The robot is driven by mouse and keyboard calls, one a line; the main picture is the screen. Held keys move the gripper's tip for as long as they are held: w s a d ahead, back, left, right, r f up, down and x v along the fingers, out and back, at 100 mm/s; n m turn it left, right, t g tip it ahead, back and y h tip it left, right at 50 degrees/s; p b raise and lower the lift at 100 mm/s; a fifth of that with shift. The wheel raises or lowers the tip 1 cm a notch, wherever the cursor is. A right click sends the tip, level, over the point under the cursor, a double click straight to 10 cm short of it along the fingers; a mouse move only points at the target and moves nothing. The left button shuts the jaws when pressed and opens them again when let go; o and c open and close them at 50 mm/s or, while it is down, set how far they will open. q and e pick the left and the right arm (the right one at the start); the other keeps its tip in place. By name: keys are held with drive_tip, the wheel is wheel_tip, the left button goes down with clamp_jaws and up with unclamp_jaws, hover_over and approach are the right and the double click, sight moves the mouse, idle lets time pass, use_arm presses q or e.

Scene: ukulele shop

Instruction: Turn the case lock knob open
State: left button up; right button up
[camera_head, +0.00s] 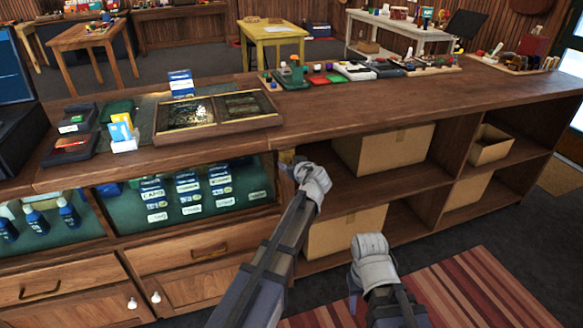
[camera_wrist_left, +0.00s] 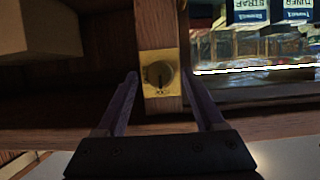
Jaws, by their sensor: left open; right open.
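The case lock knob (camera_wrist_left: 160,74) is a dark round knob on a brass plate (camera_wrist_left: 147,58), set on a narrow wooden post of the display case. A bit of the brass plate shows in the head view (camera_head: 286,157), with the rest hidden behind my left gripper. My left gripper (camera_head: 302,172) is at the front of the case by the lock. In the left wrist view its two fingers are open, one on each side of the knob, with gaps to both. My right gripper (camera_head: 371,255) is open and empty, lower right, before the shelves.
The glass-fronted case (camera_head: 130,240) with labelled packets is left of the lock. Open shelves with cardboard boxes (camera_head: 385,150) are to the right. A framed display tray (camera_head: 215,118) sits on the counter above. A striped rug (camera_head: 470,290) lies on the floor.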

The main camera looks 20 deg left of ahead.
use_arm(q)
drive_tip(key=shift+w+a, duration=0.1)
drive_tip(key=shift+w, duration=0.05)
clamp_jaws()
idle(0.5)
